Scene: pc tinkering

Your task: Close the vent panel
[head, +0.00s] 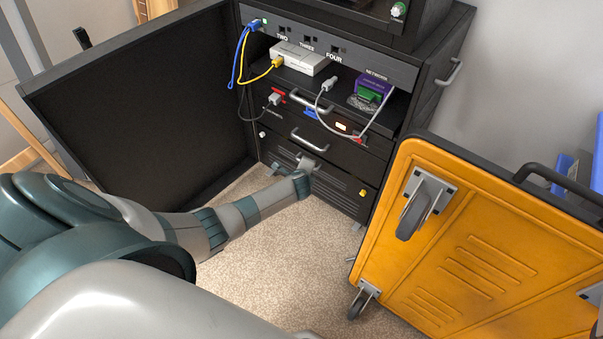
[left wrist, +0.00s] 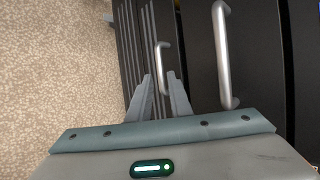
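The black vent panel (head: 340,188), with slats across it, stands upright at the bottom of the black cabinet. It looks close to flush with the front, but I cannot tell if a small gap is left. In the left wrist view the slatted panel (left wrist: 128,45) has a small silver handle (left wrist: 161,58). My left gripper (head: 306,167) is at the panel's upper part; in the left wrist view its fingers (left wrist: 160,80) are apart, one on each side of the handle's near end. I cannot tell if they touch it. My right gripper is not in view.
A drawer with a larger silver handle (left wrist: 222,60) is just above the panel. An open black door (head: 140,100) stands left of the cabinet. A yellow wheeled case (head: 470,240) stands at right. Cables (head: 325,110) hang from the upper shelf. Carpet (head: 280,245) in front is clear.

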